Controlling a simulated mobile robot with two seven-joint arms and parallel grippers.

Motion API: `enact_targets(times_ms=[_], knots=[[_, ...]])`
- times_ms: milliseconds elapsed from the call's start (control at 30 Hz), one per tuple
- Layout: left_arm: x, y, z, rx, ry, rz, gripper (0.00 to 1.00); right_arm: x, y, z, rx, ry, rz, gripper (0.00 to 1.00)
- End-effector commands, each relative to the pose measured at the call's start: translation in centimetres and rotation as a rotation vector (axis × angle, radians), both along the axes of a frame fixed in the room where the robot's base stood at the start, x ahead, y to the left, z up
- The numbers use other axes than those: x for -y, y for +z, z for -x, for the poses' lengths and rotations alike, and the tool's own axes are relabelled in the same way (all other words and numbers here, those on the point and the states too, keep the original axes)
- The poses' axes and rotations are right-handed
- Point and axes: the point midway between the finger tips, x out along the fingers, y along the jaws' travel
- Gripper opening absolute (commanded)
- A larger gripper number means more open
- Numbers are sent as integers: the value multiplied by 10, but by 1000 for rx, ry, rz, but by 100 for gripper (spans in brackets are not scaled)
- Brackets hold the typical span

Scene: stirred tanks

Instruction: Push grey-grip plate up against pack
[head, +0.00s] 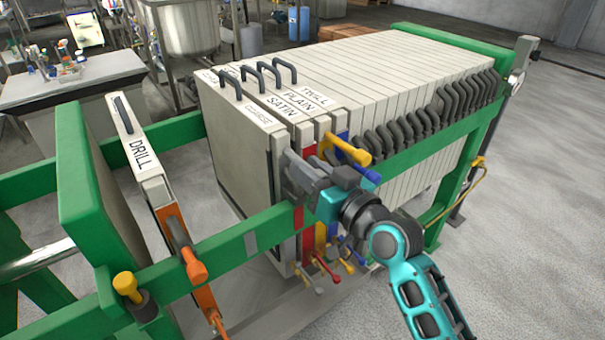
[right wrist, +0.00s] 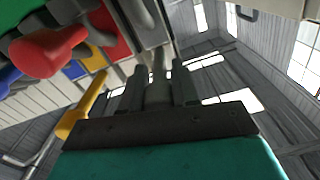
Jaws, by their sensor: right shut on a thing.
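The grey-grip plate (head: 235,160) is the front plate of the row, pale, with a label I cannot fully read. It hangs upright close to the SATIN plate at the front of the pack (head: 400,70); I cannot tell if they touch. My right gripper (head: 297,178) is at this plate's side grip, by the near green rail, and is shut on it. In the right wrist view the fingers (right wrist: 157,82) close around a grey bar. The grip is mostly hidden by my gripper in the head view. My left gripper is not in view.
The DRILL plate (head: 137,145) with its orange grip (head: 192,262) hangs apart at left, near the green end plate (head: 92,190). An open gap lies between it and the grey-grip plate. A yellow grip (head: 346,147) and blue grip (head: 362,173) stick out right of my gripper.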

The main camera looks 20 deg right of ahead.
Motion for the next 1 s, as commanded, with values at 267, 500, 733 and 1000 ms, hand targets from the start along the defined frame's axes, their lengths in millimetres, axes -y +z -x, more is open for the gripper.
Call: enact_targets(times_ms=[267,500,733,1000], knots=[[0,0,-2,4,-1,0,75,16,0,-5,2,-8,4,0],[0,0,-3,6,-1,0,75,17,1,-6,3,-10,4,0],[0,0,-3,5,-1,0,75,16,1,-6,4,-9,3,49],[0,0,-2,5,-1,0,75,14,1,-5,2,-5,2,55]])
